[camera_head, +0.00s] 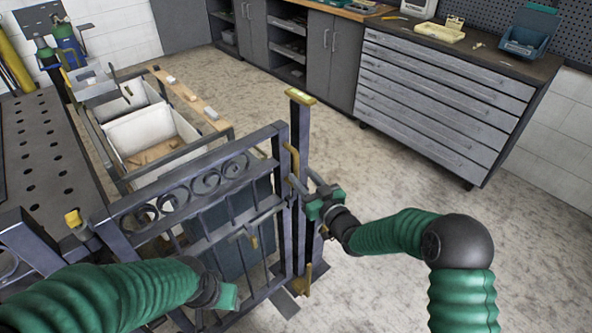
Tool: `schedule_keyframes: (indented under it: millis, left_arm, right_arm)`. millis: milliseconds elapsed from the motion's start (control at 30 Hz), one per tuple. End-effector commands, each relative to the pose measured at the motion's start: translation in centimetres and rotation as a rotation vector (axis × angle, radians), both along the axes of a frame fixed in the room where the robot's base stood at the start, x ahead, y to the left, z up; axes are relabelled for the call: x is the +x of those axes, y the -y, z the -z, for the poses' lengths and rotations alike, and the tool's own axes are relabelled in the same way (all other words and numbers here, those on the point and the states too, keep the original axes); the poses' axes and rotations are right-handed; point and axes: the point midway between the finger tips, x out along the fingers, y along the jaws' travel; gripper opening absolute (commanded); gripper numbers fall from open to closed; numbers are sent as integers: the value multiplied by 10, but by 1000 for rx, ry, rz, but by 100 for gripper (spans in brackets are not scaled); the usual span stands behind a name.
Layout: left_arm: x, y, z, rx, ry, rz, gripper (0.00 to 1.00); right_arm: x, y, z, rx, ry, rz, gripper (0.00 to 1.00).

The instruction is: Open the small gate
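The small gate (215,232) is dark metal, with a row of scrolls under its sloping top rail and vertical bars below. Its right end stands close beside a dark post (301,130) with a yellow cap. A curved yellow piece (292,160) sits between gate end and post. My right gripper (308,193) reaches in from the right at the post, around mid-height; its fingertips are partly hidden there, and I cannot tell whether they hold anything. My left gripper (228,297) is low in front of the gate's lower bars; its fingers are not clear.
A perforated metal table (45,150) stands at the left. Behind the gate is a cart with white bins (150,135). A grey drawer cabinet (440,95) and workbench line the back. The concrete floor (400,175) between post and cabinet is clear.

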Motion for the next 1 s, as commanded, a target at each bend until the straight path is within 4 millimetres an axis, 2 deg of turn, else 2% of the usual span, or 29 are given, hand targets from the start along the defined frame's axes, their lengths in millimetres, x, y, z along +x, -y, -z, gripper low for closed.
schedule_keyframes:
  millis: [100,200,533,833,1000]
  left_arm:
    - [0,0,3,0,0,0,49]
    - [0,0,4,0,0,0,49]
    - [0,0,4,0,0,0,49]
    - [0,0,4,0,0,0,49]
    - [0,0,4,0,0,0,49]
  right_arm:
    - [20,-14,1,0,2,1,38]
    - [30,-22,1,0,0,0,38]
    - [36,-25,0,-1,-1,1,38]
    - [36,-25,0,-1,-1,1,0]
    - [36,-25,0,-1,-1,1,0]
